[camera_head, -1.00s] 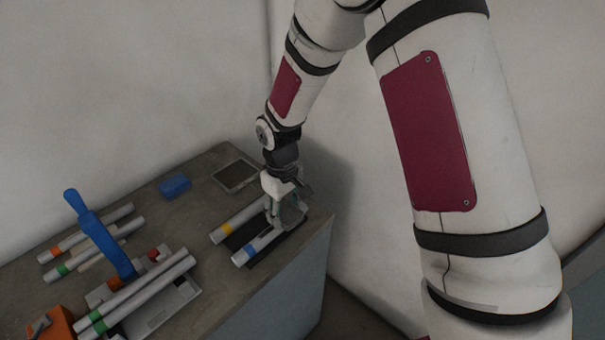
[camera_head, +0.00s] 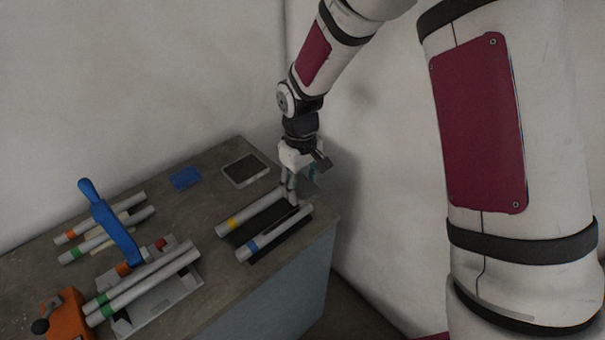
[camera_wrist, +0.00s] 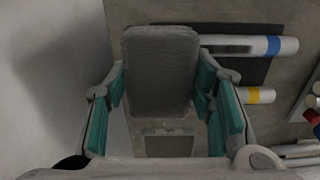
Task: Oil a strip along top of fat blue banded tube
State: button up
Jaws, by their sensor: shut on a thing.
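The blue banded tube (camera_head: 272,236) is grey and lies on a dark mat near the table's right edge. It also shows in the wrist view (camera_wrist: 284,46), where a dark streak runs along part of its top. My gripper (camera_head: 291,188) is near the far end of the tubes. In the wrist view, my gripper (camera_wrist: 160,85) is shut on a grey pad (camera_wrist: 160,70) between its teal-lined fingers. The pad hides the tube's far end in that view. I cannot tell whether it touches the tube.
A yellow banded tube (camera_head: 250,212) lies beside the blue one. A shallow tray (camera_head: 246,170) and a blue block (camera_head: 185,178) lie at the back.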

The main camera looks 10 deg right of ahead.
notch_tip(320, 180, up, 2)
jog(key=shift+r+p, duration=0.1)
jog(key=shift+p, duration=0.35)
jog(key=shift+r, duration=0.1)
